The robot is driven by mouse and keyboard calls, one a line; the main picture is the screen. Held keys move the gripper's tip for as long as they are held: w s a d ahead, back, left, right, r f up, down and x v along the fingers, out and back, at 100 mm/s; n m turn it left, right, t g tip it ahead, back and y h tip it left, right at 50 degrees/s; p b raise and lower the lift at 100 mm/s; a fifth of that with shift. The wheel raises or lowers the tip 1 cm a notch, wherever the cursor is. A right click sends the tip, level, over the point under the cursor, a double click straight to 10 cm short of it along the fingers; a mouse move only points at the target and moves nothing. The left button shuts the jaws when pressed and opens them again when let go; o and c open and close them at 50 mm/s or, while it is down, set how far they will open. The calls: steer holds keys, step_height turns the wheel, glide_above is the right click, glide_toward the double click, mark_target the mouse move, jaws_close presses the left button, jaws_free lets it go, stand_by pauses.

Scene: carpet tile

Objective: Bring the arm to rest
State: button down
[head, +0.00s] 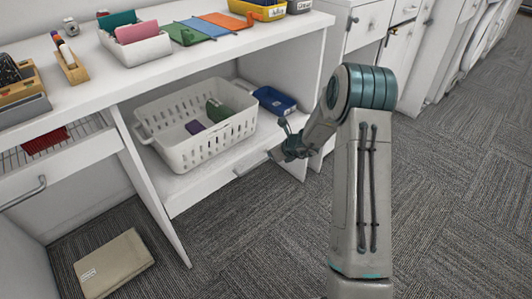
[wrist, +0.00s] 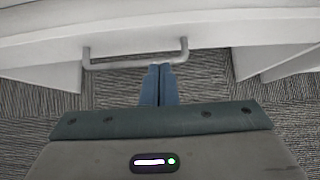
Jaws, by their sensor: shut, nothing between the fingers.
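My gripper (wrist: 160,70) shows in the wrist view with its two blue fingers side by side and touching, nothing between them. Its tips overlap a grey bar handle (wrist: 135,62) on a white front in the picture; whether they touch it I cannot tell. In the head view my gripper (head: 288,150) is at the end of my bent arm, in front of the lower shelf, right of the white basket (head: 205,150). Its fingertips are hard to make out there.
The open shelf holds the basket and a blue bin (head: 275,101). A wire drawer (head: 60,150) stands out at left. A tan folded item (head: 113,264) lies on the carpet. The worktop (head: 95,75) bears trays and cards. Carpet on the right (head: 460,180) is clear.

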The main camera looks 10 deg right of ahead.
steer(key=p+v, duration=0.2)
steer(key=v, duration=0.5)
steer(key=s+a+r+n+g+p, duration=0.1)
steer(key=s+a+r+n+p, duration=0.3)
steer(key=r, duration=0.6)
steer(key=s+a+r+n+g+p, duration=0.1)
steer(key=s+r+n+p, duration=0.45)
steer(key=r, duration=0.35)
steer(key=s+a+r+n+g+p, duration=0.1)
steer(key=s+a+r+n+p, duration=0.35)
steer(key=r, duration=0.55)
steer(key=s+d+r+n+h+p, duration=0.2)
steer(key=s+d+r+n+p, duration=0.2)
steer(key=s, duration=0.6)
steer(key=s+d+r+n+g+h+p, duration=0.1)
steer(key=s+d+r+n+h+p, duration=0.2)
steer(key=s+r+n+p, duration=0.5)
step_height(320, 180, up, 6)
steer(key=s+n, duration=0.1)
steer(key=n, duration=0.2)
steer(key=shift+s+d+f+g, duration=0.2)
steer(key=shift+s+d+g, duration=0.1)
steer(key=shift+s+d, duration=0.1)
